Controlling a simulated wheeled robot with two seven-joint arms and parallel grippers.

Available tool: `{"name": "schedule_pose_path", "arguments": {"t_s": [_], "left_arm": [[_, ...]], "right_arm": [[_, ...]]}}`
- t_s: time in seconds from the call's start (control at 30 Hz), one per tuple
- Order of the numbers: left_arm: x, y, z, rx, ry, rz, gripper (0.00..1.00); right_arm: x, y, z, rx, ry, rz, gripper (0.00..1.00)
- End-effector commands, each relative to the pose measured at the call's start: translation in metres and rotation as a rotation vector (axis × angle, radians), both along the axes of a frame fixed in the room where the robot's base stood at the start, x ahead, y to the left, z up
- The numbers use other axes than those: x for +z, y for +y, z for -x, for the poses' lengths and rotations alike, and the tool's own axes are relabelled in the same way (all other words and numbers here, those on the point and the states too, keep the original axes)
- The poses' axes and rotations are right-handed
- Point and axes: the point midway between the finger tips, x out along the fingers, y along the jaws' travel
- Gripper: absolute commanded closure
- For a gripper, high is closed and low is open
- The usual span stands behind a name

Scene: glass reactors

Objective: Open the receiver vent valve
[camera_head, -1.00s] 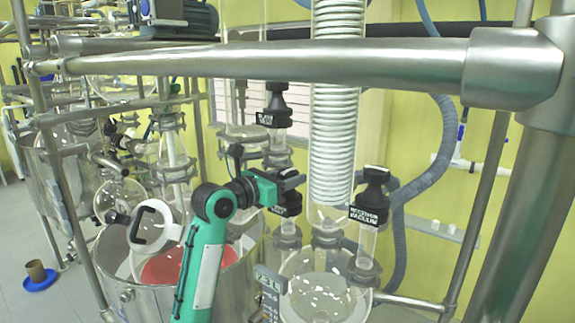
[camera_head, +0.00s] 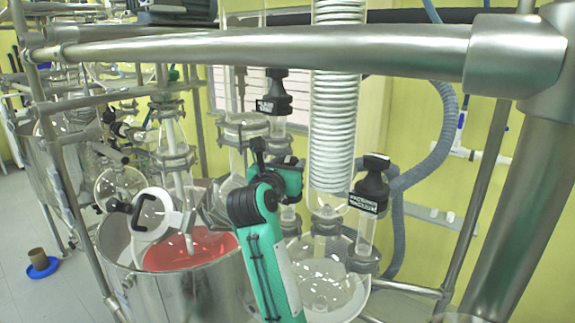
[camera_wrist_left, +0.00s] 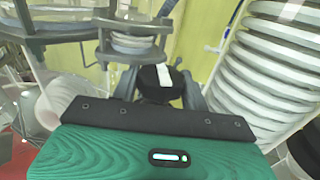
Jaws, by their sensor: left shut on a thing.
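My left gripper (camera_head: 286,172) is in front of the middle glassware, below the rail, and its arm comes up from below. In the left wrist view, the gripper (camera_wrist_left: 160,88) is shut on a black valve knob (camera_wrist_left: 155,76) with a white label strip, which is too small to read. In the head view the gripper and arm mostly hide this knob. Two similar black valves show: one above (camera_head: 274,93), and one to the right (camera_head: 371,182) whose label seems to read receiver vacuum. My right gripper is not in view.
A thick steel rail (camera_head: 260,47) crosses above my arm. A white condenser coil (camera_head: 335,110) stands close right of the gripper, with a round glass vessel (camera_head: 325,280) below. A steel pot (camera_head: 205,285) with red contents is at lower left. A grey hose (camera_head: 440,130) hangs behind.

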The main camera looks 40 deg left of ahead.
Motion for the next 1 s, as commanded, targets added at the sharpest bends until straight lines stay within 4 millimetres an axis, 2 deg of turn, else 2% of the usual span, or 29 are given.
{"name": "schedule_pose_path", "arguments": {"t_s": [0.73,0.77,0.87,1.0], "left_arm": [[-0.0004,0.0000,-0.0003,0.055,0.001,-0.002,0.78],[-0.0004,0.0000,-0.0003,0.055,0.001,-0.002,0.53],[-0.0004,0.0000,-0.0003,0.055,0.000,-0.001,0.34],[-0.0003,0.0000,-0.0003,0.055,0.000,-0.001,0.34]], "right_arm": [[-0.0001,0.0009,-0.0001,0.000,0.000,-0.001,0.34],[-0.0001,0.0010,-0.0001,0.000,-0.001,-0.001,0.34],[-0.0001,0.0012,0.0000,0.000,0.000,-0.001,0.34],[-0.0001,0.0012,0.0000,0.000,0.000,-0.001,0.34]]}}
